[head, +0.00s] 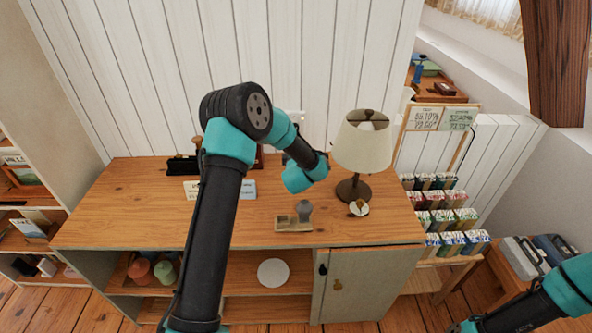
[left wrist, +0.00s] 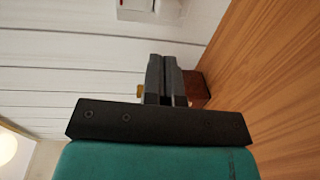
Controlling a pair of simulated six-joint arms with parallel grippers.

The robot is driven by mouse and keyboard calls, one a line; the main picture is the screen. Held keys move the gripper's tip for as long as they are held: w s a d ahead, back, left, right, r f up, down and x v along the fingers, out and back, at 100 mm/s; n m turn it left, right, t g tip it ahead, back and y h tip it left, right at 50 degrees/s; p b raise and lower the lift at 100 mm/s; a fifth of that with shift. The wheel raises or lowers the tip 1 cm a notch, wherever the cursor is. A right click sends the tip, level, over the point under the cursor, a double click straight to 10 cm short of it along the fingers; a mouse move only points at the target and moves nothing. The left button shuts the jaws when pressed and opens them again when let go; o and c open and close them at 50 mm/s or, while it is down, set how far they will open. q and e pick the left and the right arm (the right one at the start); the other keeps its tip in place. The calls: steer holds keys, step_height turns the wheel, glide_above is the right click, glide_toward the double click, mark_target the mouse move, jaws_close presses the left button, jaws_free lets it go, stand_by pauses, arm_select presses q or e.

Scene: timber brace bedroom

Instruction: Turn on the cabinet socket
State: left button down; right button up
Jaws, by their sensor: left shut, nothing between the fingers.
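A white socket (left wrist: 150,10) on the white plank wall shows at the top edge of the left wrist view, partly cut off, with a small reddish mark. In the head view a pale fitting (head: 297,115) shows on the wall just above my left wrist. My left gripper (left wrist: 172,80) is shut and empty. Its fingertips are near the wall beside the socket and look apart from it. In the head view my left arm hides most of that gripper. Of my right arm only links show at the lower right; its gripper cannot be made out.
The wooden cabinet top (head: 130,215) carries a lamp (head: 362,145), a small wooden tray (head: 294,223) and cards (head: 248,190). A reddish-brown object (left wrist: 197,90) stands behind my left fingers. A rack of small boxes (head: 440,215) stands at the right. The cabinet top's left front is clear.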

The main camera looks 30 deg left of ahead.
arm_select(q)
steer(key=f+v, duration=0.2)
steer(key=v, duration=0.7)
steer(key=shift+s+d, duration=0.2)
steer(key=shift+s, duration=0.15)
